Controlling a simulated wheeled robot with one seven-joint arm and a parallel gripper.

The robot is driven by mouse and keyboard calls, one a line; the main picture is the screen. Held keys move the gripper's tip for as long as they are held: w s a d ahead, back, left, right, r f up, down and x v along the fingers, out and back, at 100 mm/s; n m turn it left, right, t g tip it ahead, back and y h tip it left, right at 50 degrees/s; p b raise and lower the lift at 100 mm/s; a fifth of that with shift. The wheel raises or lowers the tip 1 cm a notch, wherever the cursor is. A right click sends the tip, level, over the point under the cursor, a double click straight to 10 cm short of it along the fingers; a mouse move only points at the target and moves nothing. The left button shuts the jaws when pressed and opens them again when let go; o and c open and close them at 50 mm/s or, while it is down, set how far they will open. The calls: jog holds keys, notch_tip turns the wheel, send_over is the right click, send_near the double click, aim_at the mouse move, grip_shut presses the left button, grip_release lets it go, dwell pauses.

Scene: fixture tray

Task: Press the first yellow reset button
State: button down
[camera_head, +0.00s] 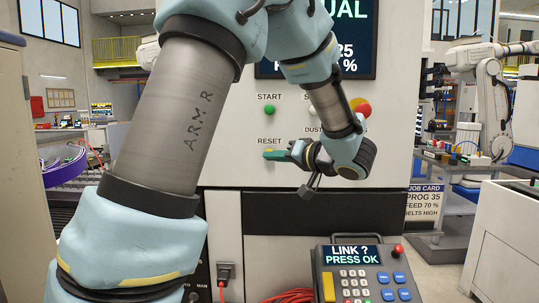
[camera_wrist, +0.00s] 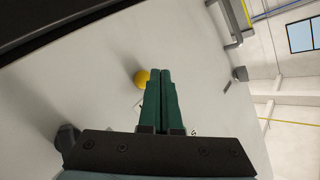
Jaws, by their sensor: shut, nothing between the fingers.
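The yellow reset button (camera_head: 269,150) is on the pale machine panel, below the word RESET. My gripper (camera_head: 266,155) is shut and empty, its green fingers pointing left, with the tips at the button's lower edge in the head view. In the wrist view the yellow button (camera_wrist: 142,78) shows just left of the closed fingertips (camera_wrist: 160,72). I cannot tell whether the fingertips touch the button or the panel. A green START button (camera_head: 268,110) sits above the reset button.
A red knob (camera_head: 361,107) and a screen are on the panel, to the right and above. A keypad pendant (camera_head: 365,280) reading "LINK ? PRESS OK" stands below. A job card (camera_head: 423,202) is at the right. The panel around the reset button is flat.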

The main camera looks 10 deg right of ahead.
jog(key=s, duration=0.3)
jog(key=s+p, duration=0.1)
jog(key=shift+s+a, duration=0.15)
jog(key=shift+a, duration=0.25)
